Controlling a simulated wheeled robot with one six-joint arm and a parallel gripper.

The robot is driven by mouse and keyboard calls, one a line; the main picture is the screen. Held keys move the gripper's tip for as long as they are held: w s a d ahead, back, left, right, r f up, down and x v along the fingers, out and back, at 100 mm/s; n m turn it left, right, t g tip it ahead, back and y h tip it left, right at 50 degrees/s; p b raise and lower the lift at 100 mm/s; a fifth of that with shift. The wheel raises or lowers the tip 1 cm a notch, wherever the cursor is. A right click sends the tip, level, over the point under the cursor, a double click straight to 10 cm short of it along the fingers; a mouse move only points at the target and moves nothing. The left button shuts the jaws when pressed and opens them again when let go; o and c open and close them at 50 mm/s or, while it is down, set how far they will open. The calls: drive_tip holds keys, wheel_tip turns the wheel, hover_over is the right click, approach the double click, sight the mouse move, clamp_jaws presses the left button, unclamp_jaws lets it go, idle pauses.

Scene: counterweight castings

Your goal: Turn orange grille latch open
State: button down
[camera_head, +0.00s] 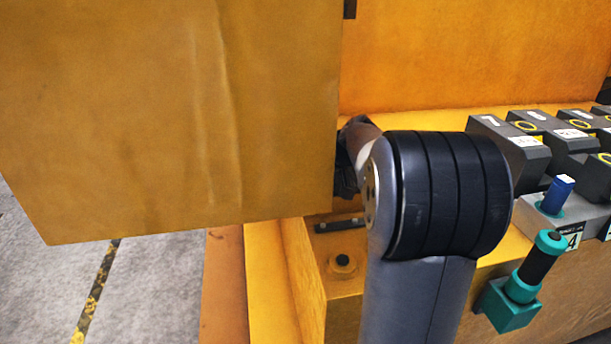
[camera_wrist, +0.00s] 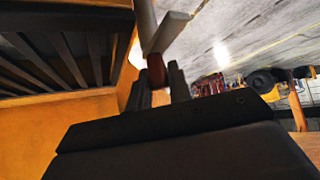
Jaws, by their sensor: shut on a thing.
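In the wrist view, the two dark fingers of my gripper (camera_wrist: 158,84) are shut on the orange latch (camera_wrist: 156,70), which looks reddish-brown here. Pale grey bars cross just beyond it. The dark slatted grille (camera_wrist: 70,55) is at the upper left, framed by orange-yellow panels. In the head view my gripper is mostly hidden behind my arm and the edge of a large yellow panel (camera_head: 150,110). The latch and the grille face cannot be seen there, so the latch's angle is hard to tell.
Dark grey numbered castings (camera_head: 510,145) stand on the yellow ledge at right. A blue-topped pin (camera_head: 557,192) and a teal-and-black handle (camera_head: 537,262) are near its front edge. Grey floor with a worn yellow-black stripe (camera_head: 95,295) is open at lower left.

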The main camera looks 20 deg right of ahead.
drive_tip(key=c, duration=1.3)
unclamp_jaws()
drive_tip(key=v, duration=1.1)
drive_tip(key=x, duration=1)
drive_tip(key=shift+w+a+f, duration=0.1)
drive_tip(key=shift+f, duration=0.05)
drive_tip(key=shift+w+f, duration=0.15)
drive_tip(key=shift+w, duration=0.15)
drive_tip(key=shift+s+n+y+p, duration=0.1)
drive_tip(key=shift+n+y+p, duration=0.4)
drive_tip(key=shift+n+p, duration=0.25)
